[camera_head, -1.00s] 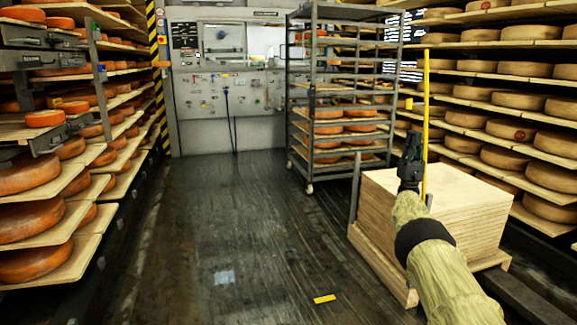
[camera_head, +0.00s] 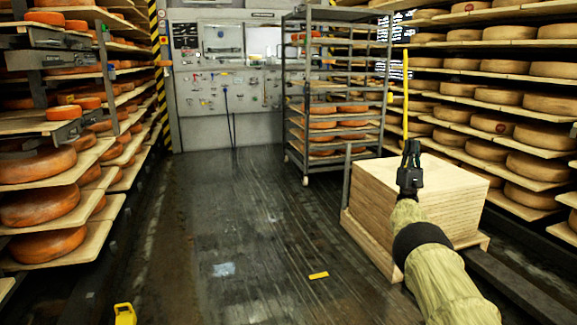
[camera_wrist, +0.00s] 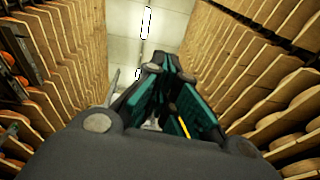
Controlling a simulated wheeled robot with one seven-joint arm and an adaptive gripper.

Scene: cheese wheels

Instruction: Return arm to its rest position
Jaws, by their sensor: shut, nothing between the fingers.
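My gripper (camera_head: 411,150) is at the right in the head view, at the end of my raised arm, with its fingers pointing up. It appears in front of a stack of wooden boards (camera_head: 440,205); I cannot tell how far apart they are. In the wrist view my gripper (camera_wrist: 170,75) points up toward the ceiling (camera_wrist: 150,30), its dark and teal fingers together and empty.
Shelves of cheese wheels line the left (camera_head: 45,206) and right (camera_head: 540,135) sides. A metal rack (camera_head: 345,90) stands at the back. A yellow pole (camera_head: 405,90) rises behind my gripper. A yellow piece (camera_head: 318,275) lies on the floor.

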